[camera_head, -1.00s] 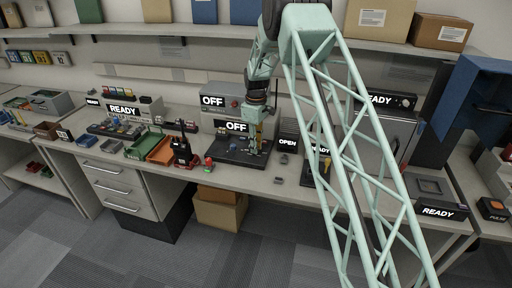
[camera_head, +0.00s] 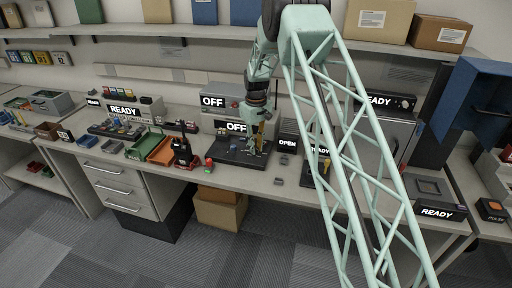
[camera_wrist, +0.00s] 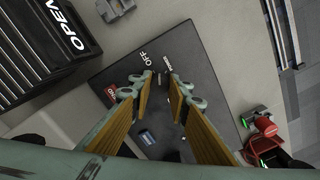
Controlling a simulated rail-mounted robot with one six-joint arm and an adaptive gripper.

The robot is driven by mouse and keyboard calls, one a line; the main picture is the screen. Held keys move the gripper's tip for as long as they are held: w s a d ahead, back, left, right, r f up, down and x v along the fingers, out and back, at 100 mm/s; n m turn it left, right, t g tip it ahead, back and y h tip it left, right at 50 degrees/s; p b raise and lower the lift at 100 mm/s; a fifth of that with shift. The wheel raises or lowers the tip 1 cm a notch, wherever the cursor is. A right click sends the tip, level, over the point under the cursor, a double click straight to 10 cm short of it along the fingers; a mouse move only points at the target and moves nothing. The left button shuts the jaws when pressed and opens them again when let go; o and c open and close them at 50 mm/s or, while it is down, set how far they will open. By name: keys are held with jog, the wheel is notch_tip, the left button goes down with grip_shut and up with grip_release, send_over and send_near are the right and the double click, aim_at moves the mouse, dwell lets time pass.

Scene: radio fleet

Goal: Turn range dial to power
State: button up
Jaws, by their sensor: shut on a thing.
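The range dial's dark panel (camera_wrist: 205,80) fills the middle of the wrist view; it bears a white OFF label and a second small white label near its upper edge. The same panel (camera_head: 228,151) lies on the bench in the head view. My gripper (camera_wrist: 159,88) is over the panel, its two tan-padded fingers shut on the small dark dial (camera_wrist: 161,80) beside the labels. The dial is mostly hidden between the fingertips, so its pointer setting cannot be read. In the head view my gripper (camera_head: 259,143) reaches down to the panel.
A dark vented unit marked OPEN (camera_wrist: 40,45) stands close beside the panel. A red and green item (camera_wrist: 264,125) lies off its other side. Grey units with OFF signs (camera_head: 220,101) stand behind. Orange (camera_head: 161,149) and green trays are left on the bench.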

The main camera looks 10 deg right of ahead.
jog(key=m, duration=0.6)
jog(key=shift+a+m+p, duration=0.1)
jog(key=shift+m+p, duration=0.2)
jog(key=shift+p, duration=0.05)
dwell(0.5)
jog(key=o, duration=0.8)
jog(key=shift+o, duration=0.2)
jog(key=shift+r, duration=0.15)
notch_tip(320, 180, up, 12)
dwell(0.5)
